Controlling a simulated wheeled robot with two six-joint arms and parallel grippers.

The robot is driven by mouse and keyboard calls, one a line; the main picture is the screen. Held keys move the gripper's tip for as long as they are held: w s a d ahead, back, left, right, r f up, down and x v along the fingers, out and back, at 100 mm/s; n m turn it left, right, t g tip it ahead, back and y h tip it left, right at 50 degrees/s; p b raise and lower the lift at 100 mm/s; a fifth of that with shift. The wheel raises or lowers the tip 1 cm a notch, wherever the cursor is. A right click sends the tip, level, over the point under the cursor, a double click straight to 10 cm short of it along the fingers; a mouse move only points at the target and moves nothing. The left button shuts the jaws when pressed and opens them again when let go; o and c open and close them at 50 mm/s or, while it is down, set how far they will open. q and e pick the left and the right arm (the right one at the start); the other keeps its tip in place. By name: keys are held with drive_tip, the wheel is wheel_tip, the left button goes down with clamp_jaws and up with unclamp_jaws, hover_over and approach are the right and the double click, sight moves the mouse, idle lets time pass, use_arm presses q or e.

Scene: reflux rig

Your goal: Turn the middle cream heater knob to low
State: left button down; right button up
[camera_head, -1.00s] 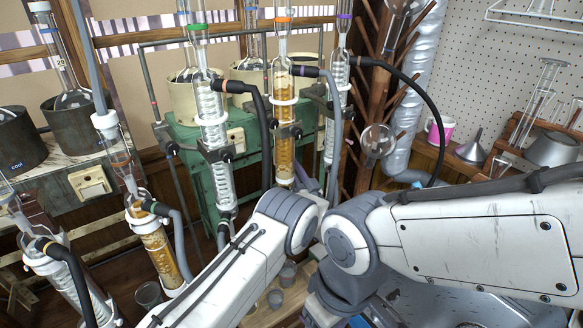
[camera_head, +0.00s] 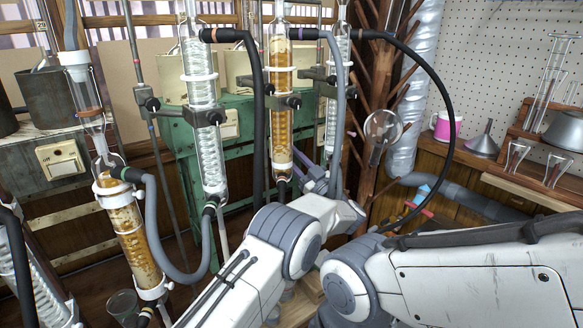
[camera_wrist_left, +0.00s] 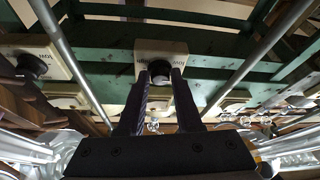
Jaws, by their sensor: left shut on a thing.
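The middle cream heater box (camera_wrist_left: 180,48) is ahead in the left wrist view, with dark lettering on its face, too small to read surely. Its dark round knob (camera_wrist_left: 159,70) sits between the tips of my left gripper (camera_wrist_left: 161,78), which is shut on it. The fingers hide part of the knob, so I cannot tell its exact setting. In the head view the left arm reaches in below the middle amber-filled condenser, and the knob is hidden there. My right gripper is out of view; only its arm shows at the lower right.
Glass condensers with black and grey hoses (camera_head: 262,120) stand before the green frame (camera_head: 180,150). Other cream heater boxes show at left (camera_head: 61,160) and in the wrist view (camera_wrist_left: 35,55). Metal rods (camera_wrist_left: 245,68) flank the left gripper. A pink-and-white mug (camera_head: 444,126) and glassware stand at right.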

use_arm(q)
drive_tip(key=shift+d, duration=0.1)
idle(0.4)
drive_tip(key=c, duration=0.6)
unclamp_jaws()
drive_tip(key=b+v, duration=0.2)
drive_tip(key=v, duration=0.8)
drive_tip(key=shift+s, duration=0.2)
drive_tip(key=shift+d, duration=0.15)
